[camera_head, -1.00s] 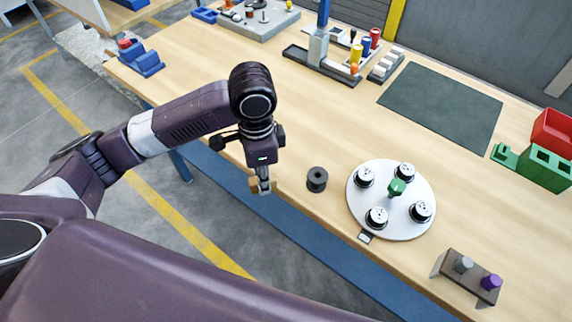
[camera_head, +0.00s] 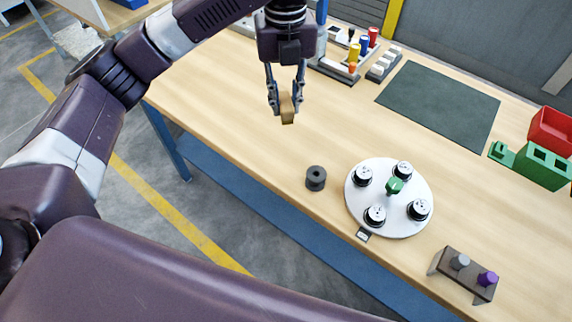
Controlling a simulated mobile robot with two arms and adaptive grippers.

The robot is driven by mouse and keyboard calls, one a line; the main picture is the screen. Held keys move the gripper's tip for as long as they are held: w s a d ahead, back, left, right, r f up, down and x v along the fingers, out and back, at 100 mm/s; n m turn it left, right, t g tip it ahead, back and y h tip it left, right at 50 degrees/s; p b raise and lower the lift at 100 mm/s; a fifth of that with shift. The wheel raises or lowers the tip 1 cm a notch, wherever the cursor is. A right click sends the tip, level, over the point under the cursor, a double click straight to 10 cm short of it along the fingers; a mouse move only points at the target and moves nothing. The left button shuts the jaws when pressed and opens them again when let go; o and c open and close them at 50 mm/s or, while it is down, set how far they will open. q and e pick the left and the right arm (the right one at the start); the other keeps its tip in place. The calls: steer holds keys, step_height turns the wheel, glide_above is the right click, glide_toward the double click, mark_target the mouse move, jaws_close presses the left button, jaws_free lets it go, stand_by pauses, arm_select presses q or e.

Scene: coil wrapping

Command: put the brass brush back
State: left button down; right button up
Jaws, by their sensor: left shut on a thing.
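My left gripper (camera_head: 286,100) is shut on a small tan-brown block-like piece, which I take to be the brass brush (camera_head: 287,110). It hangs between the two fingertips, over the back-left part of the wooden table (camera_head: 230,130). Its upper part is hidden by the fingers. I cannot tell from this view how high it is above the table. My right gripper is not in view.
A white round plate (camera_head: 390,222) with several black-and-white pots stands at front right, near a dark spool (camera_head: 316,178). A dark green mat (camera_head: 440,105) is bare.

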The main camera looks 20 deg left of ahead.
arm_select(q)
steer(key=p, duration=0.3)
glide_above(286, 166)
step_height(286, 166, down, 15)
steer(key=shift+s+r, duration=0.1)
step_height(286, 166, down, 5)
steer(key=c, duration=1.7)
jaws_free()
steer(key=shift+c, duration=0.2)
step_height(286, 166, up, 12)
steer(key=b, duration=0.2)
steer(key=shift+b, duration=0.35)
